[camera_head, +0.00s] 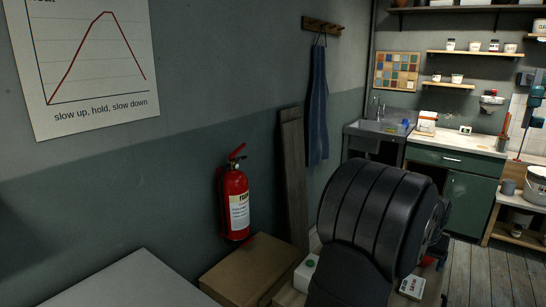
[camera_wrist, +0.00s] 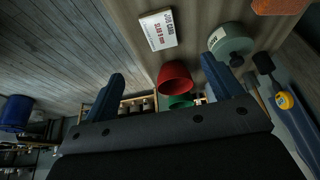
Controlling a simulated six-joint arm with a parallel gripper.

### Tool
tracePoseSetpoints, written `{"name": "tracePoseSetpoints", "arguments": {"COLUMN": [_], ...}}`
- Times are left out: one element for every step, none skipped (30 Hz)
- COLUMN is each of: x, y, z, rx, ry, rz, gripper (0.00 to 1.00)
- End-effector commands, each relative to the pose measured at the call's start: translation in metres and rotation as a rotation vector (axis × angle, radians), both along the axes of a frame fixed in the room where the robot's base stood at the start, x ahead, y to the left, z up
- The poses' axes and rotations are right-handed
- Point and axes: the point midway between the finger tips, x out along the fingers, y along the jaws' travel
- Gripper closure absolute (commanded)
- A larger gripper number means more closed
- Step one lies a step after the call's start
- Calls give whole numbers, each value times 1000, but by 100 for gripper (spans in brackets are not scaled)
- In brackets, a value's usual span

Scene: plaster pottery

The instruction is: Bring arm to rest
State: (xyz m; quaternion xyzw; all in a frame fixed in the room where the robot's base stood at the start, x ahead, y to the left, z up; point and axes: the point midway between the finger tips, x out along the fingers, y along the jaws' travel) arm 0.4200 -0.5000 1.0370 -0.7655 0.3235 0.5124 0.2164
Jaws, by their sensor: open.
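My gripper (camera_wrist: 162,66) shows in the wrist view as two blue fingers set wide apart, open with nothing between the tips. Beyond the fingers, a red cup-like pot (camera_wrist: 175,78) shows with a green round thing (camera_wrist: 180,102) just below it in the picture. In the head view my own dark arm fills the lower middle right, and the gripper's fingers cannot be made out there.
In the wrist view a white job card (camera_wrist: 158,29) and a grey-green tub (camera_wrist: 230,42) lie on a pale surface. The head view shows a fire extinguisher (camera_head: 235,203), a cardboard box (camera_head: 250,268) and a green cabinet (camera_head: 453,180).

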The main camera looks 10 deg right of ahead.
Motion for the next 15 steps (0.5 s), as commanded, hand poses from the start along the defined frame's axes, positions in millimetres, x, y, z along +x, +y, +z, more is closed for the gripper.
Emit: {"name": "tracePoseSetpoints", "arguments": {"x": [7, 10, 14, 17, 20, 25, 28, 30, 34, 37, 39, 43, 45, 48, 51], "y": [10, 15, 22, 27, 32, 39, 44, 49, 57, 62, 67, 75, 80, 86, 93], "z": [0, 1, 1, 0, 0, 0, 0, 1, 1, 0, 0, 0, 0, 0, 0], "rx": [0, 0, -1, -2, 0, 0, -1, -1, -1, -1, 0, 0, 0, -1, 0], "ry": [0, 0, 0, 0, 0, 0, 0, 0, 0, -1, 0, 0, 0, 1, 0], "rz": [3, 2, 1, 1, -1, -2, -4, -6, -7, -8, -9, -11, -12, -13, -15], "gripper": [15, 15, 15, 15, 15, 15, 15, 15, 15, 15, 15, 15, 15, 15, 15]}}
